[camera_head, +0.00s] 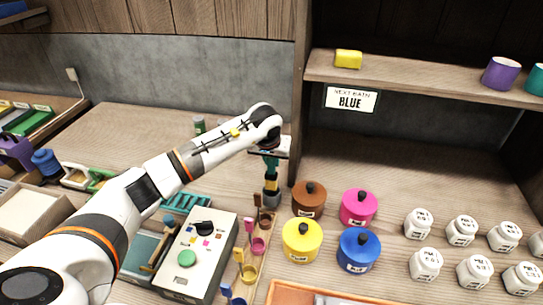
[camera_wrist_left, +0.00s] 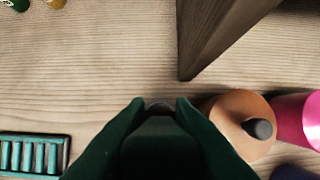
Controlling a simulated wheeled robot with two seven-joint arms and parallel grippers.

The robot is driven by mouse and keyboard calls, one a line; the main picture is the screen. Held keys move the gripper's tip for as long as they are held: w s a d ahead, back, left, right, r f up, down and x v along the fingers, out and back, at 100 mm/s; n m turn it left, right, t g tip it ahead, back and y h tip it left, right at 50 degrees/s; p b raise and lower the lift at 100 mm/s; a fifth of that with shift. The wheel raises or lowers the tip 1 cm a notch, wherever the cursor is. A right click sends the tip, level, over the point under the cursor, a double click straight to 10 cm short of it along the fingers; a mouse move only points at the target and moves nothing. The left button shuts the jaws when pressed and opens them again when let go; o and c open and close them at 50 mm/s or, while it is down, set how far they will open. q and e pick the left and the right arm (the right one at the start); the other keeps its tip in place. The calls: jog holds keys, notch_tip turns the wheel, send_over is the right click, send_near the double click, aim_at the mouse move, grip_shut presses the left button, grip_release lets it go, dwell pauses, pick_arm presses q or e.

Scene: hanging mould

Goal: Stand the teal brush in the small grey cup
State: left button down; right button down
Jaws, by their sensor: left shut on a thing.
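My left gripper (camera_head: 271,154) points down above the back end of the wooden rack. It is shut on the teal brush (camera_head: 271,166), which hangs upright below the fingers. The small grey cup (camera_head: 271,199) is directly under the brush, at the rack's far end. The brush's lower end meets the cup's outline; I cannot tell whether it is inside or just above the rim. In the left wrist view, the dark green fingers (camera_wrist_left: 158,115) close around a dark shape, and the cup is hidden. My right gripper is not in view.
The wooden rack (camera_head: 258,262) holds several coloured cups with brushes. Brown (camera_head: 308,200), yellow (camera_head: 301,241), pink (camera_head: 358,209) and blue (camera_head: 358,251) lidded pots stand close to its right. A grey box with buttons (camera_head: 205,255) is at left. A wooden post (camera_head: 298,100) rises behind the gripper.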

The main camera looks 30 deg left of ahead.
aim_at(271, 170)
pick_arm(q)
jog(key=shift+f+b, duration=1.6)
jog(key=shift+f, duration=0.65)
jog(key=c, duration=1.2)
grip_release()
jog(key=shift+o, duration=0.2)
jog(key=b+v, duration=0.1)
jog(key=v, duration=1.1)
jog(key=shift+s+f, duration=0.1)
jog(key=shift+f, duration=0.05)
